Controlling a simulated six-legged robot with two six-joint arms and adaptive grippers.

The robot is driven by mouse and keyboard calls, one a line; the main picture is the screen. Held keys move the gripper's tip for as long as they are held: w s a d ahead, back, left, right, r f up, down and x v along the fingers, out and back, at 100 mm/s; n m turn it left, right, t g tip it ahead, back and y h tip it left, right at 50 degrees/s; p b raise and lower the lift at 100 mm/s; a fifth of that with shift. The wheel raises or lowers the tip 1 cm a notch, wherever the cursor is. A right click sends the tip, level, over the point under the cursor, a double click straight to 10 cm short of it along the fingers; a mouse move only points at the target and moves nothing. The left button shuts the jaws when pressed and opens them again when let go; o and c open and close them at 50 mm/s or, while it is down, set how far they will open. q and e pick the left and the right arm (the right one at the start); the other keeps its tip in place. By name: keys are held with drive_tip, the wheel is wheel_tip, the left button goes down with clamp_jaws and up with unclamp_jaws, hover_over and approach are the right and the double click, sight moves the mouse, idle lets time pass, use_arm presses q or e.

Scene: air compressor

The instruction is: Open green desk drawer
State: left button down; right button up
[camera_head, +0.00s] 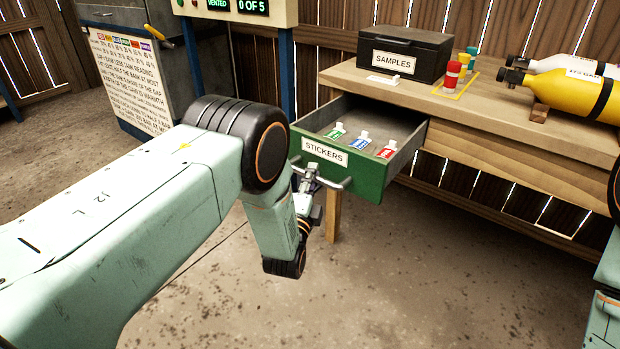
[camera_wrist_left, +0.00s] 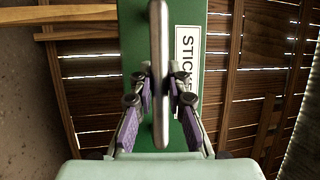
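The green desk drawer (camera_head: 368,180), labelled STICKERS, stands pulled out of the wooden desk (camera_head: 520,125), its inside showing. Its metal bar handle (camera_head: 338,185) runs across the front. My left gripper (camera_head: 313,172) is at the handle in the head view. In the left wrist view, the purple-padded fingers of the gripper (camera_wrist_left: 159,88) lie on both sides of the handle (camera_wrist_left: 159,40) and appear closed on it. The green drawer front (camera_wrist_left: 133,35) is behind the handle. My right gripper is not in view.
Small red, blue and green sticker items (camera_head: 360,145) lie in the drawer. On the desk are a black SAMPLES box (camera_head: 405,52), colored cylinders (camera_head: 452,75) and a yellow tank (camera_head: 575,95). A grey cabinet (camera_head: 130,70) stands left. The floor before the drawer is clear.

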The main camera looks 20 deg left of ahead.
use_arm(q)
drive_tip(key=c, duration=1.3)
unclamp_jaws()
drive_tip(key=s+f, duration=0.2)
drive_tip(key=s, duration=0.9)
drive_tip(key=shift+s+d, duration=0.35)
drive_tip(key=shift+s, duration=0.05)
drive_tip(key=shift+f, duration=0.15)
